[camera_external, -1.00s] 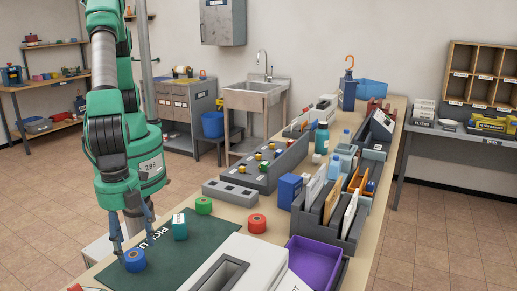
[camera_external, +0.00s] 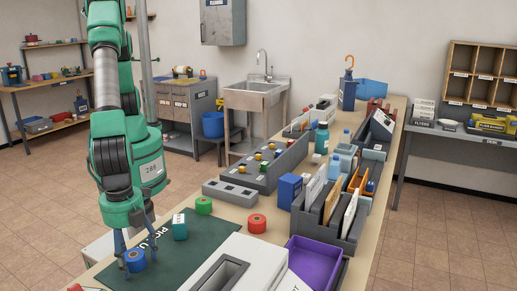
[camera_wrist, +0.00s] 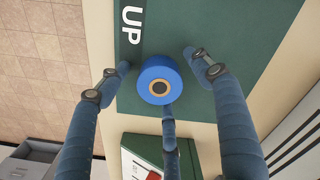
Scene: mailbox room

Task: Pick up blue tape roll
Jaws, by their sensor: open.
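The blue tape roll (camera_external: 135,260) lies flat on the dark green mat (camera_external: 185,254) near the table's left front edge. In the wrist view the blue tape roll (camera_wrist: 159,80) sits near the middle, with its tan core and dark hole facing the camera. My gripper (camera_external: 136,250) is right at the roll, pointing down. In the wrist view the blue fingers of my gripper (camera_wrist: 160,75) are spread around the roll, one on the left, one on the right and one below. The lower finger's tip is close to the roll's edge; I cannot tell whether it touches.
A teal box (camera_external: 180,227) stands on the mat just right of my gripper. A green roll (camera_external: 203,205) and a red roll (camera_external: 257,223) lie farther back. A white slotted box (camera_external: 245,262) and a purple tray (camera_external: 312,262) are to the right.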

